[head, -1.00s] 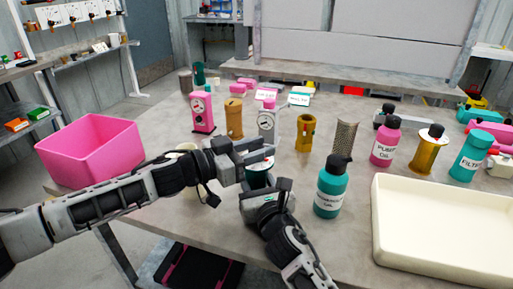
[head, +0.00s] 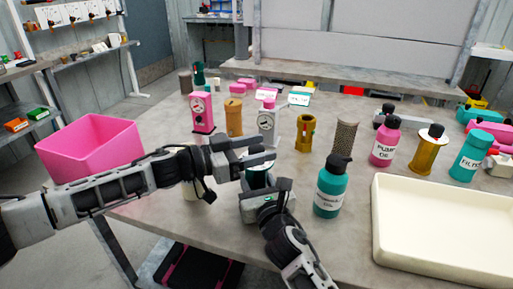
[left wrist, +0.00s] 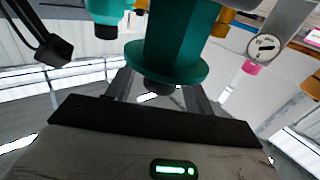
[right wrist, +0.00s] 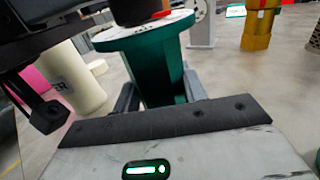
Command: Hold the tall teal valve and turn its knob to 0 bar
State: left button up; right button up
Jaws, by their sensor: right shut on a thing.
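The tall teal valve (head: 258,180) stands upright near the table's front edge, partly covered by my grippers. In the right wrist view its teal body (right wrist: 150,72) carries a white dial (right wrist: 120,37) and a dark knob (right wrist: 134,10) with a red mark. The dial reading is not legible. My right gripper (head: 260,192) is shut on the body below the dial. My left gripper (head: 263,151) is above the valve's top with its fingers apart. In the left wrist view, upside down, the knob (left wrist: 158,88) shows between those fingers, with no clear contact.
A white container (head: 191,189) sits below my left arm. Pink (head: 202,113) and grey (head: 267,124) gauged valves stand behind. A pink bin (head: 88,150) is at left.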

pick_arm(q)
jog(key=shift+r, duration=0.1)
notch_tip(320, 180, up, 10)
jog(key=shift+f, duration=0.1)
dwell(0.3)
jog(key=shift+a+f+m, duration=0.25)
jog(key=shift+f+m, duration=0.05)
jog(key=shift+f, duration=0.05)
jog(key=a+f+m+t, duration=0.1)
jog(key=f+m, duration=0.1)
jog(key=s+a+f+m+t+y, duration=0.1)
jog(key=a+m, duration=0.1)
jog(key=shift+f, duration=0.4)
notch_tip(320, 180, down, 3)
jog(key=s+a+m+t+y, duration=0.2)
jog(key=m, duration=0.5)
jog(key=m+t+y, duration=0.4)
jog(key=m, duration=1.3)
send_near(254, 147)
jog(key=x, duration=1)
jog(key=shift+w+d+f, duration=0.1)
jog(key=shift+d+f, duration=0.2)
jog(key=shift+f, duration=0.05)
